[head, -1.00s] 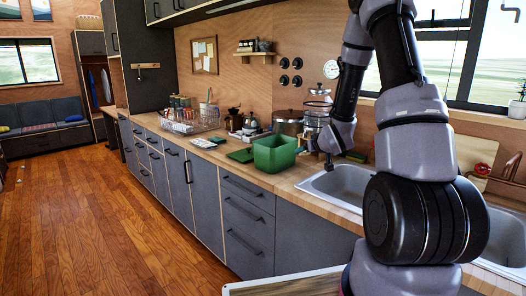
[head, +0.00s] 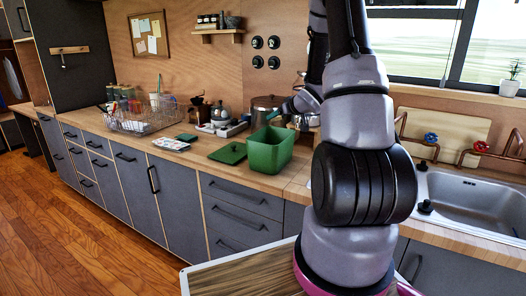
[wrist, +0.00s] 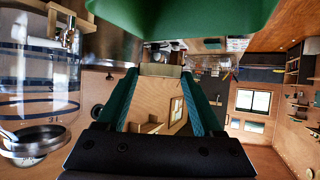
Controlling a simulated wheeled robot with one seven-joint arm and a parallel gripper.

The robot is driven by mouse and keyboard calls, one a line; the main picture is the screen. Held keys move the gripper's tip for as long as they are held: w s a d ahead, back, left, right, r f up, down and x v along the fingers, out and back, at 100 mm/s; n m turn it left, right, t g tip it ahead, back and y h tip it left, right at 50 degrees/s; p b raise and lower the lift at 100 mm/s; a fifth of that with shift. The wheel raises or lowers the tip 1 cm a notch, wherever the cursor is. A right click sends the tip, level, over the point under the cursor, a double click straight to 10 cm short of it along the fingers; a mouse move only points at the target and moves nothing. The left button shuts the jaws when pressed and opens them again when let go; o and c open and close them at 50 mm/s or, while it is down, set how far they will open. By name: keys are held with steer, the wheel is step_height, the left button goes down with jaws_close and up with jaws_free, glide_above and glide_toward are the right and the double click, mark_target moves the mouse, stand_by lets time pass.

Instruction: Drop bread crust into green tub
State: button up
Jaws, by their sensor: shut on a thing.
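The green tub (head: 268,150) stands open on the wooden counter in the head view. Its green wall also fills the top of the wrist view (wrist: 190,14). My gripper (head: 274,114) is just above and behind the tub's rim in the head view, partly hidden by my arm. In the wrist view, my gripper (wrist: 160,74) is shut on a small tan piece, the bread crust (wrist: 160,70), at the fingertips. The crust is close to the tub wall in that picture; whether it is over the opening cannot be told. The inside bottom of the tub is hidden.
A green lid (head: 228,153) lies on the counter left of the tub. A wire rack (head: 148,118) and a booklet (head: 171,144) are farther left. A steel pot (head: 266,108) stands behind the tub. A sink (head: 465,200) is at right.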

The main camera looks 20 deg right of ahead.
steer(key=shift+f, duration=2.9)
steer(key=o, duration=1.3)
steer(key=shift+s, duration=0.1)
steer(key=v, duration=1)
steer(key=shift+s+d+r, duration=0.1)
steer(key=shift+s+r, duration=0.05)
steer(key=shift+s, duration=0.15)
